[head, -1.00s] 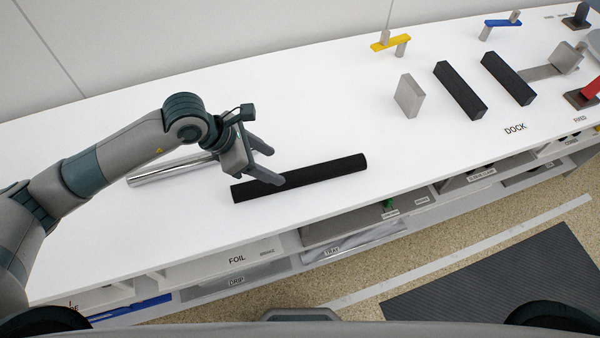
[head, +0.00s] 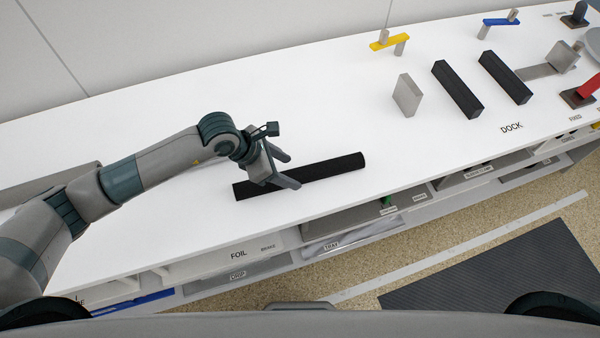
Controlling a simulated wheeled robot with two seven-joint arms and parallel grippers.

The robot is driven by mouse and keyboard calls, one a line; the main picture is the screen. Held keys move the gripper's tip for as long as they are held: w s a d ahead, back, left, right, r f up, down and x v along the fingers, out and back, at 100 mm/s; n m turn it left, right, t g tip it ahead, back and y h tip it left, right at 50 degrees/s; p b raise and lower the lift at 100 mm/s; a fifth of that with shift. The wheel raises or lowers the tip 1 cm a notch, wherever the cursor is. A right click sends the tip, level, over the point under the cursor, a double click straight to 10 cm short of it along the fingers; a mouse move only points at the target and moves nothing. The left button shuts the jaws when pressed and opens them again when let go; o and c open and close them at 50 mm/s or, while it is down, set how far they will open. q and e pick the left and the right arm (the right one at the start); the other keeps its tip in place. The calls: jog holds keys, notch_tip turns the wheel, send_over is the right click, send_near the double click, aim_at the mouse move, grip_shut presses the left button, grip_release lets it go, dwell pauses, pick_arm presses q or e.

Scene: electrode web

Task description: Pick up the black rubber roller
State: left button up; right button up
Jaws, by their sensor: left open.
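The black rubber roller (head: 335,170) lies on the white bench top, slanting slightly up to the right. My left gripper (head: 292,172) is open over the left-middle part of the roller. In the picture one finger shows on the far side of the roller and the other overlaps its near side. I cannot tell whether the fingers touch it or how high they are above the bench. Part of the roller is hidden behind the gripper. My right gripper is not in view.
Two black blocks (head: 457,89) (head: 505,78) and a grey plate (head: 407,96) stand to the right. A yellow-topped bracket (head: 390,42) and a blue one (head: 500,22) are farther back. Shelves labelled FOIL (head: 239,254) lie under the front edge.

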aim_at(297, 172)
pick_arm(q)
jog(key=x, duration=0.1)
jog(key=p+x, duration=0.1)
jog(key=x, duration=0.1)
jog(key=shift+d+r, duration=0.2)
jog(key=shift+d, duration=0.05)
jog(key=shift+w+d+f+p, duration=0.2)
jog(key=shift+f+p, duration=0.1)
jog(key=shift+f, duration=0.2)
jog(key=shift+c, duration=0.6)
grip_shut()
jog(key=shift+r, duration=0.2)
